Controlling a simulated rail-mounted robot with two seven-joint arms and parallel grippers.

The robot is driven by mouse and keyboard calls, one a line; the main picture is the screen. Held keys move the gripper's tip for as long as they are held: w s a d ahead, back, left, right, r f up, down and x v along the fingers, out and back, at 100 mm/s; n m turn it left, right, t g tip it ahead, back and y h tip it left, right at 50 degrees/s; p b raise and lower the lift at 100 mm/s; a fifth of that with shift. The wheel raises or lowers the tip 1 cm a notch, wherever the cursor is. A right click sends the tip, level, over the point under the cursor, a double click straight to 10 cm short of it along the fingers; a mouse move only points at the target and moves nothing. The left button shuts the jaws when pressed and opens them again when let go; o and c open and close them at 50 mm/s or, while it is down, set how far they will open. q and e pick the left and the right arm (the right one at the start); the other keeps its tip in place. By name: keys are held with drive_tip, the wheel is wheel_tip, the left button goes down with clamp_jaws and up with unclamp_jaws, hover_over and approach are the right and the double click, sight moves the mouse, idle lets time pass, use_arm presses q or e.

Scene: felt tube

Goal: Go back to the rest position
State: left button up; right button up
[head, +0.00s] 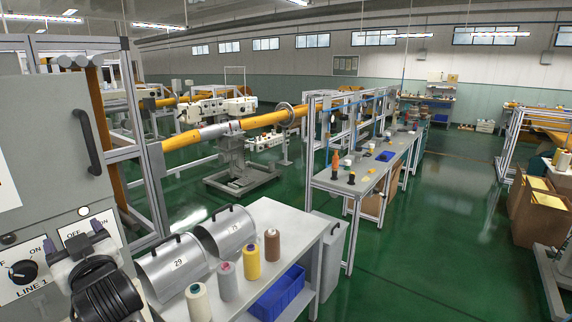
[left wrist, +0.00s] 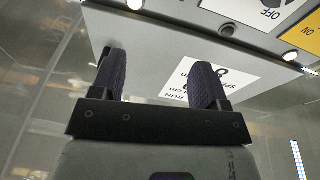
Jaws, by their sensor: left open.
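My left gripper (head: 85,248) is at the lower left of the head view, in front of the grey control cabinet (head: 50,115). In the left wrist view the left gripper (left wrist: 160,82) has its two dark fingers apart, with nothing between them. The cabinet's panel (left wrist: 150,30) lies beyond the fingertips there, with a white printed label (left wrist: 190,80) partly hidden behind one finger. In the head view a black rotary knob (head: 24,272) sits on the panel above the text LINE 1. My right gripper is not in view.
A longer workbench (head: 330,183) stands beyond. A yellow tube (head: 265,120) crosses behind. Green floor (head: 430,240) is clear at right.

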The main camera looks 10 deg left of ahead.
use_arm(q)
drive_tip(key=d+f+m+t+h, duration=0.2)
drive_tip(key=d+m+t+h, duration=0.3)
drive_tip(key=d+h, duration=0.65)
drive_tip(key=s+d+f+m+g+h, duration=0.1)
drive_tip(key=s+d+f+m+h, duration=0.15)
drive_tip(key=d+f, duration=0.4)
drive_tip(key=s+d+f+m+g+h, duration=0.1)
drive_tip(key=s+d+f+m+h, duration=0.2)
drive_tip(key=f, duration=0.6)
drive_tip(key=s+d+f+m+g, duration=0.3)
drive_tip(key=s+f+g, duration=0.7)
drive_tip(key=s+f, duration=1.75)
wheel_tip(320, 180, up, 32)
drive_tip(key=w+m+p, duration=0.1)
drive_tip(key=w+p, duration=0.1)
drive_tip(key=p, duration=3)
drive_tip(key=shift+a+f+h, duration=0.25)
drive_tip(key=shift+a+h, duration=0.05)
drive_tip(key=shift+a, duration=0.15)
drive_tip(key=shift+w, duration=0.1)
